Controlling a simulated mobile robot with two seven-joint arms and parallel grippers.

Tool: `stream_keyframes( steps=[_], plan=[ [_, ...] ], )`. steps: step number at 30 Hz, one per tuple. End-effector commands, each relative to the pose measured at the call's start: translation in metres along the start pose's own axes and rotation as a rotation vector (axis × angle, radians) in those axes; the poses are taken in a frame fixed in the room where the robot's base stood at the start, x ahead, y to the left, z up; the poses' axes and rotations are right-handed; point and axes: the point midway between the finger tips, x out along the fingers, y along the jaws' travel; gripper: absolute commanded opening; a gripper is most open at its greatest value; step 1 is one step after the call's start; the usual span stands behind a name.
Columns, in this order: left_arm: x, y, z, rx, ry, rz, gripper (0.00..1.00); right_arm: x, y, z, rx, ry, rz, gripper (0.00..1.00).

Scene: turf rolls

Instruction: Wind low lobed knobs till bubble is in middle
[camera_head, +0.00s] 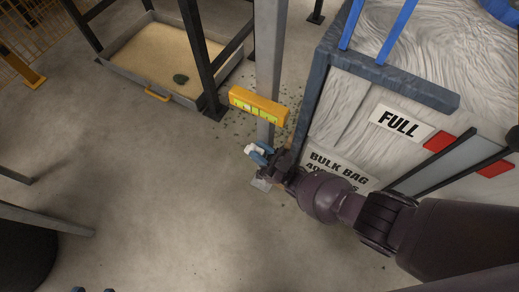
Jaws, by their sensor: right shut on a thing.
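A yellow spirit level (257,105) with pale green windows is fixed across a grey upright post (268,60); the bubble is too small to make out. My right gripper (258,152) reaches in from the right, low on the post below the level. Its blue fingers are shut on a small whitish knob (251,149). The knob's lobes are not clear, and other knobs are hidden or not discernible. A grey foot plate (262,184) shows below the gripper. My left gripper (93,290) shows only as two blue fingertips, apart, at the bottom edge.
A large white bulk bag marked FULL (400,123) in a dark blue-grey frame (390,78) stands close right of the post. A sand-filled tray (126,75) and dark frame legs stand behind left. Open concrete floor (150,200) lies left and in front.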

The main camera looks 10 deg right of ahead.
Motion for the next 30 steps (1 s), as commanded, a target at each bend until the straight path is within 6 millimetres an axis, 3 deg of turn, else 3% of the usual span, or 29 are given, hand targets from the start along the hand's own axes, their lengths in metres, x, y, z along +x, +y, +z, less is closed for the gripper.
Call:
stream_keyframes(
  steps=[10, 11, 16, 30],
  plan=[
    [-0.003, -0.001, 0.002, 0.001, -0.011, -0.001, 0.43, -0.001, 0.0, 0.0, 0.001, 0.0, -0.001, 0.02],
    [-0.003, -0.001, 0.002, 0.001, -0.011, -0.001, 0.43, -0.001, 0.0, 0.0, 0.001, 0.0, 0.0, 0.27],
    [-0.003, -0.001, 0.002, 0.001, -0.01, -0.001, 0.43, 0.0, 0.0, 0.0, 0.0, 0.0, 0.0, 0.51],
    [0.002, 0.0, -0.002, -0.001, 0.007, 0.0, 0.43, -0.011, 0.0, 0.001, 0.0, -0.001, 0.002, 0.51]
  ],
)
